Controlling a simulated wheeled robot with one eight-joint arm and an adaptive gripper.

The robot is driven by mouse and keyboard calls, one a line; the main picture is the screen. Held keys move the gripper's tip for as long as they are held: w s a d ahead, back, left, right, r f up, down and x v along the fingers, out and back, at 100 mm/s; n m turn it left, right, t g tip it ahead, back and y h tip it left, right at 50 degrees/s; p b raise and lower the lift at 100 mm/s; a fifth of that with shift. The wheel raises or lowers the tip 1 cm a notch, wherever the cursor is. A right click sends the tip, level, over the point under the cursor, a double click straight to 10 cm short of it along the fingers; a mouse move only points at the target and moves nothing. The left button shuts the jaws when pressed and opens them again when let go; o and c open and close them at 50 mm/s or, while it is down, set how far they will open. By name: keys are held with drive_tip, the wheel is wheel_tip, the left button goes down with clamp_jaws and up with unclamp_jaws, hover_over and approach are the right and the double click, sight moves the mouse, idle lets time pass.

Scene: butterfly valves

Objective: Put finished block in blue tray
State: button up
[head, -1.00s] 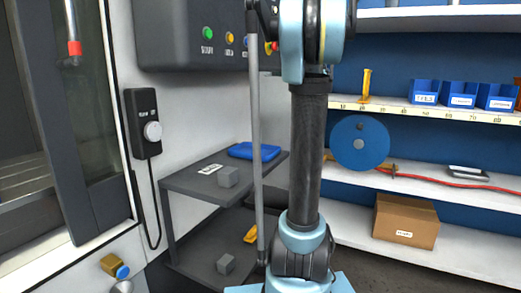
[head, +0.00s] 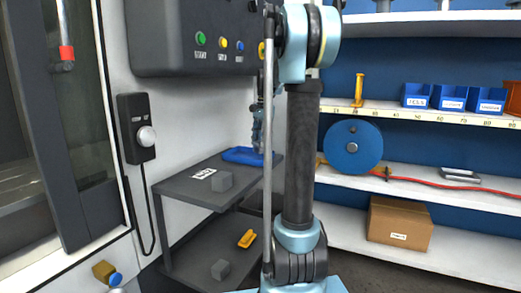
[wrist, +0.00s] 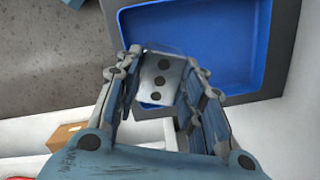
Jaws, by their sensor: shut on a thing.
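The blue tray (head: 238,155) lies on the upper grey shelf of a stand. It also fills the upper right of the wrist view (wrist: 215,25). In the head view my gripper (head: 257,138) points down at the tray's right part, partly hidden by my arm, and the block there is not clear.
A dark control panel (head: 195,40) overhangs the stand at the back.

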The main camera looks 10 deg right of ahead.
drive_tip(key=shift+f, duration=1.65)
drive_tip(key=o, duration=1.3)
drive_tip(key=shift+f, duration=0.1)
drive_tip(key=r, duration=0.4)
drive_tip(key=d+r, duration=0.1)
drive_tip(key=r, duration=0.7)
drive_tip(key=shift+w+d, duration=0.2)
drive_tip(key=shift+w, duration=0.15)
drive_tip(key=s+a+f+n+t, duration=0.1)
drive_tip(key=s+f+n, duration=0.3)
drive_tip(key=s+f, duration=0.6)
drive_tip(key=s+f+n+t, duration=0.1)
drive_tip(key=s+f+n, duration=0.3)
drive_tip(key=s+f, duration=0.6)
drive_tip(key=s+a+f+n+h, duration=0.1)
drive_tip(key=s+f+n, duration=0.3)
drive_tip(key=s+f, duration=0.6)
drive_tip(key=shift+s+a+t, duration=0.15)
drive_tip(key=shift+s+t, duration=0.05)
drive_tip(key=shift+s, duration=1.1)
drive_tip(key=shift+s+a+t, duration=0.15)
drive_tip(key=shift+s+t, duration=0.05)
drive_tip(key=shift+s, duration=1.05)
